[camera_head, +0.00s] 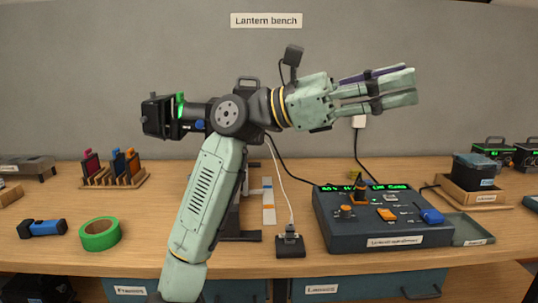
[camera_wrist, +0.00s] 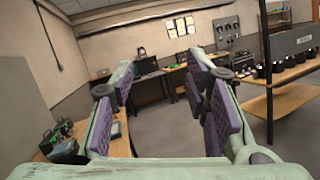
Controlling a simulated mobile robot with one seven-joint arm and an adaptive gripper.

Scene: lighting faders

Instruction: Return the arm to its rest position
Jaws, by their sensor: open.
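My arm is raised in the middle of the head view, bent at the elbow, with its forearm pointing right above the bench. My gripper (camera_head: 408,87) is open and empty, high over the lighting console (camera_head: 340,234) and apart from it. In the wrist view, my gripper (camera_wrist: 160,95) shows its purple finger pads spread apart with nothing between them. The console has a lit green display, an orange knob (camera_head: 387,214) and a blue knob (camera_head: 431,216). My arm hides part of the wooden bench (camera_head: 150,215) and the wall behind.
A green tape roll (camera_head: 99,234) and blue flashlight (camera_head: 41,229) lie at the left. A rack of coloured pieces (camera_head: 112,170) stands behind them. A small black socket box (camera_head: 290,243) sits left of the console. Boxed batteries (camera_head: 474,172) stand at the right. The wrist view shows open floor (camera_wrist: 190,135).

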